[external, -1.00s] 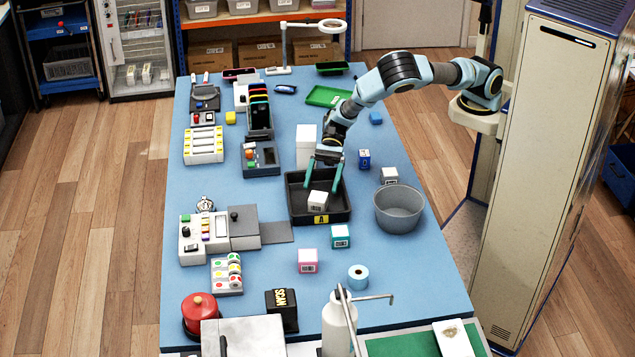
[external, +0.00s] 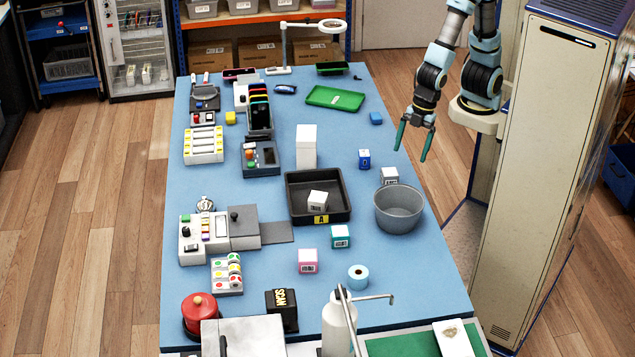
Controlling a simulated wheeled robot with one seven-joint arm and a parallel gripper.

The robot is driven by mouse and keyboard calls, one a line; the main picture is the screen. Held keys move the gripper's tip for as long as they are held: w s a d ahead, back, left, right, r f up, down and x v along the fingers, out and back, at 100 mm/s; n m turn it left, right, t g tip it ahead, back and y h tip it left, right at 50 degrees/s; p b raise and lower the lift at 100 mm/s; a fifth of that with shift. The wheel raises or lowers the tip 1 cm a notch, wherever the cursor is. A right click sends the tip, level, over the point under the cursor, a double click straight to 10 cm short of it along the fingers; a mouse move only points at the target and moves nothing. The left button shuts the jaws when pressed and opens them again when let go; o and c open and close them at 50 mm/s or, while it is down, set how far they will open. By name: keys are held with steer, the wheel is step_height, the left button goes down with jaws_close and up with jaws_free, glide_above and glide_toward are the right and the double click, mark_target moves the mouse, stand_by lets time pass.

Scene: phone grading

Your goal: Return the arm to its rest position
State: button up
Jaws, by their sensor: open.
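My gripper (external: 412,143) hangs open and empty with its green fingers pointing down, over the right edge of the blue table. My arm is folded back near its base at the right, with the upper part cut off by the top of the picture. A white box with a label (external: 317,200) sits in the black tray marked A (external: 336,212), well apart from my gripper.
A grey round bin (external: 399,210), a small white box (external: 389,175) and a blue box (external: 364,159) stand on the table (external: 400,270) near the gripper's side. A tall beige cabinet (external: 545,170) stands right of my arm.

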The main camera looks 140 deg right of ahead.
steer(key=s+a, duration=0.1)
steer(key=s+a+m, duration=0.1)
steer(key=s, duration=0.1)
steer(key=s+a+r+m+g, duration=0.1)
steer(key=shift+s+y, duration=0.15)
steer(key=shift+y, duration=0.15)
